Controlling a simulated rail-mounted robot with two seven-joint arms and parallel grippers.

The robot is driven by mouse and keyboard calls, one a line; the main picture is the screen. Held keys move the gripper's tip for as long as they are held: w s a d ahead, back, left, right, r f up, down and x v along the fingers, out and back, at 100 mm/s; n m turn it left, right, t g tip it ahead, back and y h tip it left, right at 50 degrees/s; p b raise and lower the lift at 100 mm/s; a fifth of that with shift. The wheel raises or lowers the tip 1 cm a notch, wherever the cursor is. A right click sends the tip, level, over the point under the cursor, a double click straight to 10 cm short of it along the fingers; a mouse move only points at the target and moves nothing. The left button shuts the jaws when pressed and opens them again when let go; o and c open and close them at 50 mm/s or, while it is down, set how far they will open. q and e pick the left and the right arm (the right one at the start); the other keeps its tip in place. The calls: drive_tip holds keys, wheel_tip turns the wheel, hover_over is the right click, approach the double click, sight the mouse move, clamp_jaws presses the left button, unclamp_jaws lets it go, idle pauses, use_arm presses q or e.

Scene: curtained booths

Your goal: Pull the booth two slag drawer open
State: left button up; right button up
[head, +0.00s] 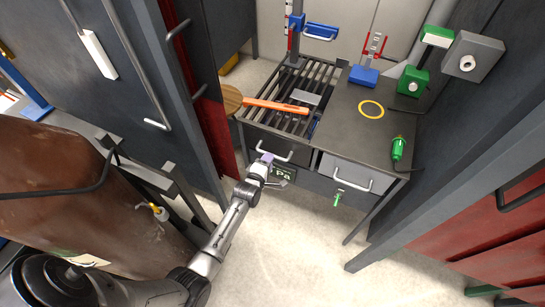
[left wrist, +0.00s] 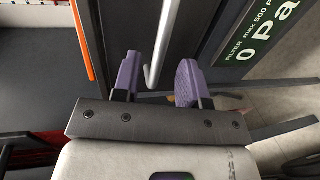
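The welding table has a dark drawer (head: 299,150) under its slatted grate, which looks like the slag drawer, and a lighter grey drawer (head: 345,170) to its right. The dark drawer appears closed. Its silver bar handle (head: 277,156) also shows in the left wrist view (left wrist: 166,40). My left gripper (head: 267,160) is at the left part of this handle. In the left wrist view its purple fingers (left wrist: 159,78) are apart, with the handle's bar between them and a visible gap on each side. My right gripper is not in view.
A filter display (head: 284,174) sits just below the dark drawer. An orange bar (head: 277,105) lies across the slatted grate (head: 262,118). A dark partition (head: 190,75) with a red curtain stands left of the table. The floor (head: 290,230) in front is clear.

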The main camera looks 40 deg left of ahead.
use_arm(q)
drive_tip(key=shift+b+x, duration=0.55)
drive_tip(key=shift+x, duration=1.65)
drive_tip(key=shift+c, duration=0.4)
clamp_jaws()
